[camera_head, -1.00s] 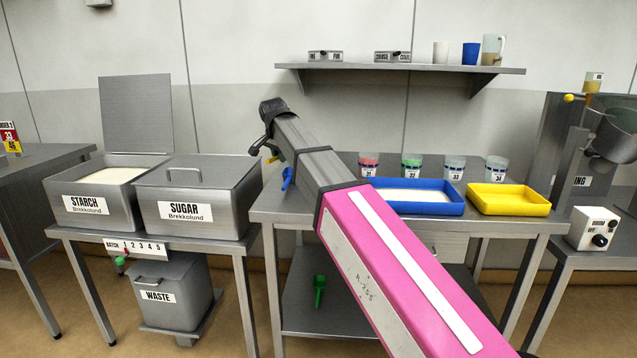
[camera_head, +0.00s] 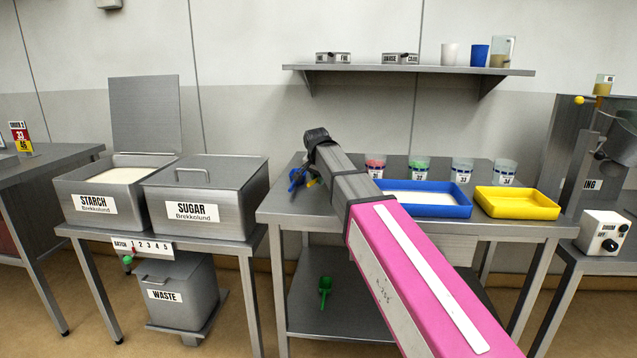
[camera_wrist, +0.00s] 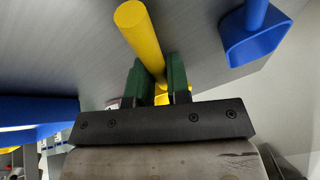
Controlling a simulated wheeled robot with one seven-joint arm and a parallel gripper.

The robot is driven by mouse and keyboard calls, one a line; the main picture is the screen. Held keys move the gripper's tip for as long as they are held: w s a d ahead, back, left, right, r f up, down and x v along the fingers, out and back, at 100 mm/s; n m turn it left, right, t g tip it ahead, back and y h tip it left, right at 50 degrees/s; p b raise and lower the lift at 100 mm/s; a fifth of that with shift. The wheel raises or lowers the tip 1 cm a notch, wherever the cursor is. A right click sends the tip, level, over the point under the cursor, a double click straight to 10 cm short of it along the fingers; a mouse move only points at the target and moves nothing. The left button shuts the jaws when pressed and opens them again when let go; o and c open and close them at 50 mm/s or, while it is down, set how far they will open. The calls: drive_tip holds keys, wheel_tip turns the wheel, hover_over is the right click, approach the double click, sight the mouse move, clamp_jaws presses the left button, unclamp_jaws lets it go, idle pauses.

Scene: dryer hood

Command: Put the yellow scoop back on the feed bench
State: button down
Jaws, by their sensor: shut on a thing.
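The yellow scoop (camera_wrist: 138,28) is in my gripper (camera_wrist: 157,82). Its round handle runs between the two green fingers in the wrist view, and a little yellow shows behind the gripper's dark body. In the head view only a small yellow bit (camera_head: 312,182) shows beside my wrist, above the left end of the feed bench (camera_head: 285,212). I cannot tell whether the scoop touches the bench top. A blue scoop (camera_head: 295,178) is close to the left of it, and also shows at the upper right of the wrist view (camera_wrist: 252,40).
A blue tray (camera_head: 425,211) and a yellow tray (camera_head: 517,213) stand on the bench, with several cups (camera_head: 420,168) behind. A green scoop (camera_head: 325,287) is on the lower shelf. The sugar bin (camera_head: 215,180) stands left of the bench. A wall shelf (camera_head: 410,70) hangs above.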

drive_tip(key=shift+f, duration=0.75)
drive_tip(key=c, duration=1.1)
unclamp_jaws()
drive_tip(key=v, duration=1.2)
